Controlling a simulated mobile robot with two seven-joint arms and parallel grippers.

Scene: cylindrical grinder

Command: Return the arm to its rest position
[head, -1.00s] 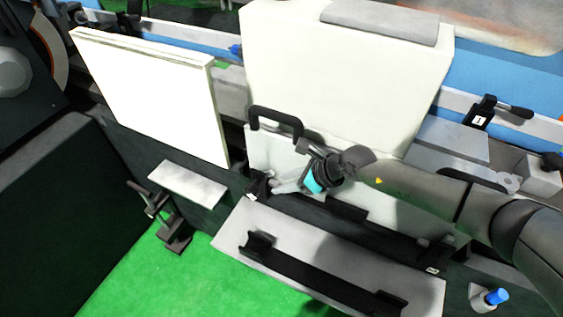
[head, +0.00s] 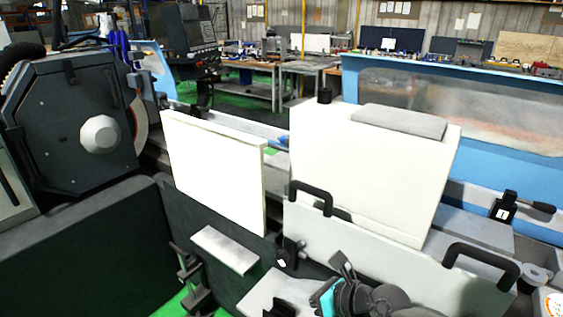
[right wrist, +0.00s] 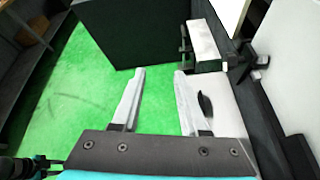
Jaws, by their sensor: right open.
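My right gripper (head: 338,268) shows at the bottom of the head view, low in front of the grey panel with black handles (head: 362,240). Its teal band and dark wrist are in view, and most of the arm behind it is cut off by the frame edge. In the right wrist view, the two pale fingers of my right gripper (right wrist: 159,74) stand apart with nothing between them. Green floor and part of a light ledge lie beyond them. My left arm and gripper are in neither view.
The grinder's grinding wheel housing (head: 75,120) is at the left. A white upright panel (head: 212,175) and a large white box-like block (head: 370,165) stand at the machine. A small grey ledge (head: 226,248) juts out in front. Open green floor (right wrist: 85,100) lies left of the fingers.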

